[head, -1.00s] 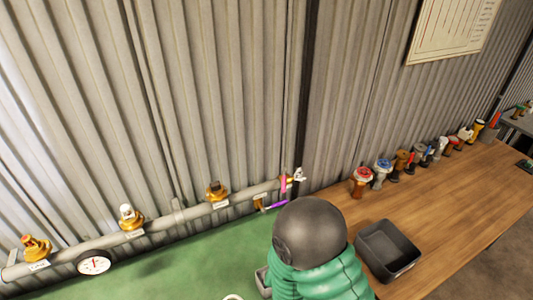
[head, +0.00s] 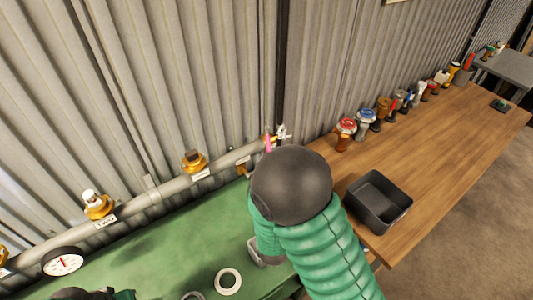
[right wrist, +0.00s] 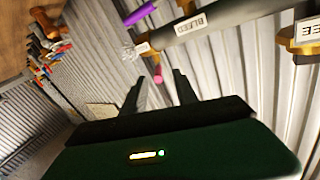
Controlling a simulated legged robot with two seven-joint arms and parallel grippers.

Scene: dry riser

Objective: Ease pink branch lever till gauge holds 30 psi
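The pink lever (head: 268,144) is at the right end of the grey pipe (head: 150,198) along the corrugated wall. In the right wrist view the pink lever (right wrist: 158,74) lies ahead of my right gripper (right wrist: 158,88), in line with the gap between its fingers. The fingers are apart and hold nothing; contact cannot be told. In the head view my right arm hides this gripper. A purple lever (right wrist: 140,13) shows beside the "BLEED" label (right wrist: 190,26). The round white gauge (head: 62,262) has a red needle, too small to read.
Brass valves (head: 98,205) and (head: 194,162) stand along the pipe. A white ring (head: 228,281) lies on the green bench (head: 170,258). An empty dark tray (head: 378,203) and a row of fittings (head: 345,134) are on the wooden table (head: 440,150).

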